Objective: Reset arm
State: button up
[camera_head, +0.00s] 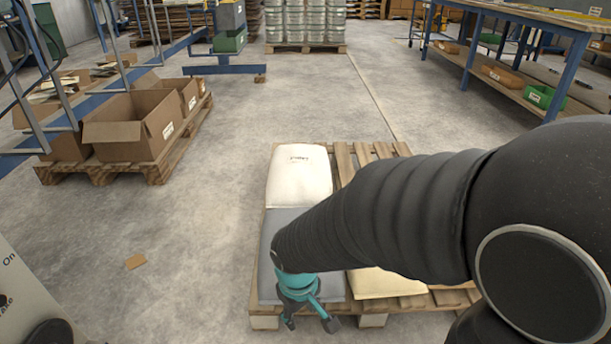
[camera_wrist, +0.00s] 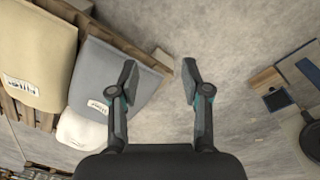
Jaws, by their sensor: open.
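My gripper (camera_head: 308,322) hangs at the near edge of a wooden pallet in the head view, teal with dark fingers. My black arm reaches in from the right of the head view and hides part of the pallet.
The pallet (camera_head: 369,151) bears a white sack (camera_head: 299,176), a grey sack (camera_head: 281,225) and a cream sack (camera_head: 385,283). Open cardboard boxes (camera_head: 130,139) stand on another pallet at left. A workbench (camera_head: 500,70) stands at right. The floor between is mostly clear.

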jog(key=s+d+r+m+t+p, duration=0.2)
jog(key=d+r, duration=0.6)
jog(key=r, duration=0.4)
jog(key=s+d+r+m+t+p, duration=0.2)
jog(key=s+d+r+m, duration=0.3)
jog(key=d+r, duration=0.3)
notch_tip(320, 180, up, 5)
jog(key=shift+s+d+f+m+t+p, duration=0.25)
jog(key=shift+d+m+p, duration=0.2)
jog(key=shift+p, duration=0.35)
